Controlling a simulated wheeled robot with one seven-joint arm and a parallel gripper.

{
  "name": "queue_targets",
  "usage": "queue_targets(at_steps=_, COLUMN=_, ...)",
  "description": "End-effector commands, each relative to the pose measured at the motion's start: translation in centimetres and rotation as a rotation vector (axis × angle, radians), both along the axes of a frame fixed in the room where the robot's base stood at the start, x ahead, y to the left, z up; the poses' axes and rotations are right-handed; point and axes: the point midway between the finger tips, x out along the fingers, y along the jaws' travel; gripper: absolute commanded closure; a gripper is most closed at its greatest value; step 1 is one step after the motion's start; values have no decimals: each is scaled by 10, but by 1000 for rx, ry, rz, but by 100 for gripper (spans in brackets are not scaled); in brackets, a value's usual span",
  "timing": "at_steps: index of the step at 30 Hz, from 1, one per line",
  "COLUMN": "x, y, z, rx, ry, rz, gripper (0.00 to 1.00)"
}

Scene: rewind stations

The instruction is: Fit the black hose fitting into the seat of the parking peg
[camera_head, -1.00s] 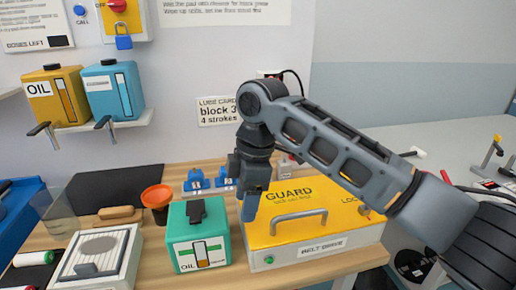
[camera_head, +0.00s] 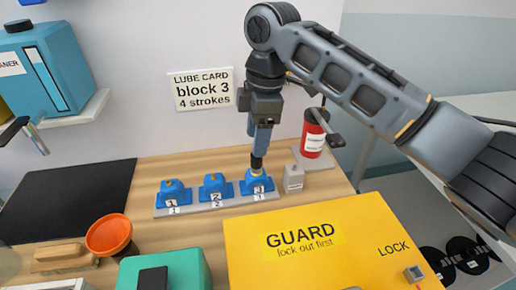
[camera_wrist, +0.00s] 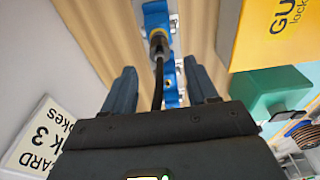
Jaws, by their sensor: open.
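The black hose fitting (camera_head: 257,162) stands upright on the blue block labelled 3 (camera_head: 258,186), with a brass-coloured part at its lower end. In the wrist view the fitting (camera_wrist: 159,46) sits on the blue block, and a thin black hose runs back from it towards my gripper. My gripper (camera_head: 254,135) points down just above the fitting. In the wrist view its two fingers (camera_wrist: 163,72) are apart, with the hose between them and the fitting beyond the tips. A small grey block (camera_head: 293,178) right of block 3 may be the parking peg; its seat cannot be made out.
Blue blocks 1 (camera_head: 173,192) and 2 (camera_head: 214,188) share the grey strip. A red grease canister (camera_head: 313,135) stands close at right. The yellow guard box (camera_head: 320,245) fills the front. An orange cup (camera_head: 108,236) and black mat (camera_head: 70,198) lie left. A lube card (camera_head: 203,90) reads block 3, 4 strokes.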

Motion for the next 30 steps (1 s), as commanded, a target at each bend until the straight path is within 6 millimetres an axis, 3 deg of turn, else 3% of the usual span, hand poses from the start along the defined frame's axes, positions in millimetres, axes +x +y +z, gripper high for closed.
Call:
queue_targets(at_steps=11, x=-1, y=2, z=-36, rx=-3, ry=3, rz=-2, gripper=42)
queue_targets(at_steps=18, x=-1, y=3, z=-69, rx=-2, ry=3, rz=-1, gripper=42)
queue_targets(at_steps=28, x=-1, y=4, z=-77, rx=-1, ry=1, rz=0, gripper=42)
queue_targets(at_steps=30, x=-1, y=4, z=-77, rx=-1, ry=1, rz=0, gripper=49)
